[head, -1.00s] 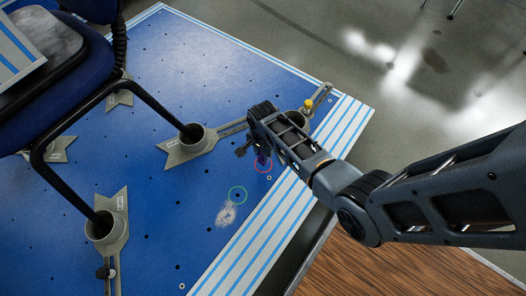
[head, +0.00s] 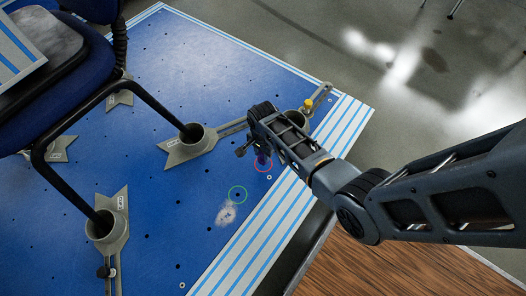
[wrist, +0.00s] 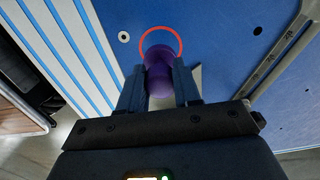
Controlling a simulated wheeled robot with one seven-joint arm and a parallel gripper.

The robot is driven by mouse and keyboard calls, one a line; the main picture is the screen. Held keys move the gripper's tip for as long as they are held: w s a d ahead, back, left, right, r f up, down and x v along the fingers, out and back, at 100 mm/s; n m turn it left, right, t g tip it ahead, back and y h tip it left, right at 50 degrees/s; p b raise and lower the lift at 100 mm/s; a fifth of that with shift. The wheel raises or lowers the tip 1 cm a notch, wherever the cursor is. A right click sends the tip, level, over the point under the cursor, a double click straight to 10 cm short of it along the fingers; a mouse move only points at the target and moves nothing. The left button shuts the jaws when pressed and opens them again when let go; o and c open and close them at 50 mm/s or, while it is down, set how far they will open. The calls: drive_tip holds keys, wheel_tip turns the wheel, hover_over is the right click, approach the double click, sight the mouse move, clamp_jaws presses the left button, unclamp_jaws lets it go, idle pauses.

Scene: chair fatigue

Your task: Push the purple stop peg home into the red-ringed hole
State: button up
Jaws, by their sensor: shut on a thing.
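The purple stop peg (wrist: 159,75) is between the two fingers of my gripper (wrist: 160,85) in the wrist view, and the gripper is shut on it. The peg's far end overlaps the red ring (wrist: 161,30) around the hole. The peg covers the hole, so I cannot tell how deep it sits. In the head view my gripper (head: 258,148) is over the board by the red ring (head: 262,171), and only a bit of the purple peg (head: 262,158) shows below it.
A grey clamp foot (head: 185,150) with a cup holds a chair leg. A yellow knob (head: 308,104) stands beyond my gripper. The striped board edge (head: 270,215) is nearby.

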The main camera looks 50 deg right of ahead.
drive_tip(key=shift+f+b, duration=1.4)
drive_tip(key=shift+f, duration=0.55)
drive_tip(key=o, duration=1)
drive_tip(key=shift+o, duration=0.2)
wheel_tip(320, 180, up, 8)
drive_tip(key=p, duration=0.4)
drive_tip(key=shift+f, duration=0.1)
